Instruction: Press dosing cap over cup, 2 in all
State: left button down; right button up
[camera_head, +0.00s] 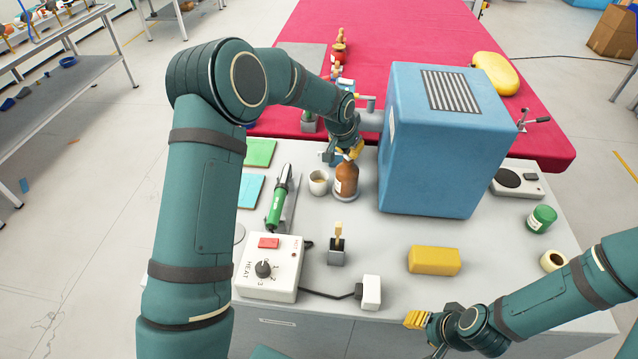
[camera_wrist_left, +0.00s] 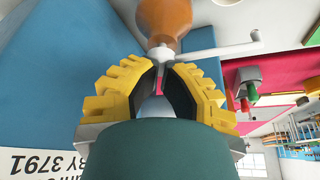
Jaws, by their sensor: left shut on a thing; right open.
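A brown bottle (camera_head: 346,180) stands on a small round grey base (camera_head: 345,198) beside the blue box. A small cream cup (camera_head: 319,186) stands just left of it on the table. My left gripper (camera_head: 348,151) is over the bottle top, its yellow fingers shut on the white dosing cap. In the left wrist view the bottle (camera_wrist_left: 165,18) is at the top, the cap (camera_wrist_left: 160,54) is between the fingertips (camera_wrist_left: 160,68), and its spout (camera_wrist_left: 220,52) points right. The cup is not clear there. My right gripper (camera_head: 417,320) is open and empty near the front edge.
A tall blue box (camera_head: 430,150) stands close right of the bottle. A heat controller (camera_head: 268,268), a green-handled tool (camera_head: 278,205), a small block with a wooden handle (camera_head: 337,250) and a yellow block (camera_head: 434,260) lie in front.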

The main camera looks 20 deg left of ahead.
pick_arm(q)
jog(key=shift+r+p, duration=1.05)
jog(key=shift+r, duration=1)
jog(key=shift+r, duration=0.1)
notch_tip(320, 180, up, 6)
jog(key=p, duration=0.3)
